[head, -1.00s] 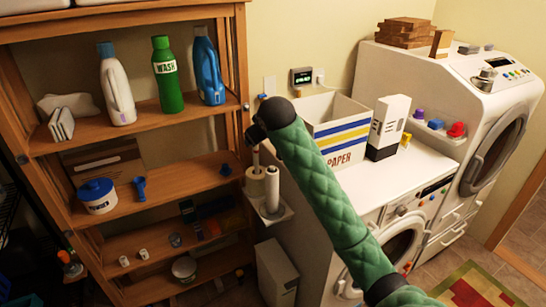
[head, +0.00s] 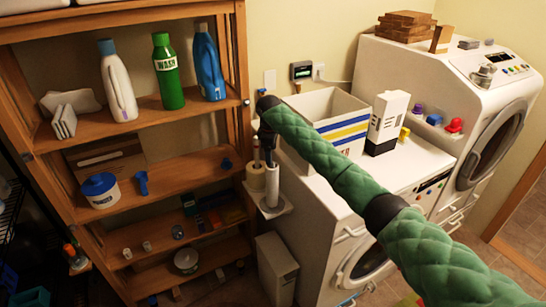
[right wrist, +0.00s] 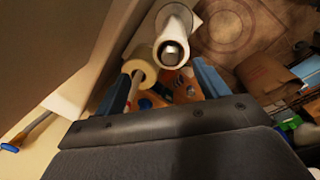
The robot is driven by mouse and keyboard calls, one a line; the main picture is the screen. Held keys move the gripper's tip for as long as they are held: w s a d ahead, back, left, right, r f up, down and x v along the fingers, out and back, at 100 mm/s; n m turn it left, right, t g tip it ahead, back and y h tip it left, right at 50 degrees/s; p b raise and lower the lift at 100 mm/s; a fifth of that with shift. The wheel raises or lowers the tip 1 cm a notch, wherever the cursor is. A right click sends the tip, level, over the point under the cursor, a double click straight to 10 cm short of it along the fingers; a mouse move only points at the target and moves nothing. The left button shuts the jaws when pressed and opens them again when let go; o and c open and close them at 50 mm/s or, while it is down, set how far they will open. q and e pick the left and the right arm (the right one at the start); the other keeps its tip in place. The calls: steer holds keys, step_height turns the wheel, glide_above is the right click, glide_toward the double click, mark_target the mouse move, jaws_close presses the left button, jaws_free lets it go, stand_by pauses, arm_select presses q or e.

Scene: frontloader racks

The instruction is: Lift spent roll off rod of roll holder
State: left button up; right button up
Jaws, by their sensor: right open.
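The roll holder (head: 281,208) is a small pale shelf on the washer's left side. A cream roll (head: 256,179) stands at its left, with a thin rod showing above it. A slim white roll (head: 271,192) stands to the right on the plate. I cannot tell for sure which is the spent roll. My right gripper (head: 267,152) points down just above the rolls. In the right wrist view its blue fingers (right wrist: 163,78) are open, with nothing held. There the cream roll (right wrist: 142,66) and white roll (right wrist: 172,52) lie beyond the fingertips. My left gripper is out of view.
A wooden shelf (head: 165,189) with bottles and tubs stands close on the left. A paper bin (head: 335,103) and a white carton (head: 388,118) sit on the washer (head: 410,165). A grey-white bin (head: 277,268) stands on the floor below the holder.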

mark_target(273, 172)
steer(key=shift+d+f+n+g, duration=0.3)
steer(key=shift+d+f, duration=0.05)
steer(key=shift+f, duration=0.3)
steer(key=shift+s+d+f+n, duration=0.1)
steer(key=shift+s+f+n, duration=0.05)
steer(key=shift+f+n, duration=0.2)
steer(key=shift+s+n+g, duration=0.25)
steer(key=shift+n+g, duration=0.15)
steer(key=shift+n, duration=0.45)
steer(key=shift+s+n, duration=0.1)
steer(key=shift+n, duration=0.7)
step_height(273, 172, down, 6)
steer(key=p, duration=0.3)
steer(key=shift+f, duration=0.2)
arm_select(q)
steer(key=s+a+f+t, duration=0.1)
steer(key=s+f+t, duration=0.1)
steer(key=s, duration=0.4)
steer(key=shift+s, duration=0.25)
arm_select(e)
steer(key=shift+f, duration=0.7)
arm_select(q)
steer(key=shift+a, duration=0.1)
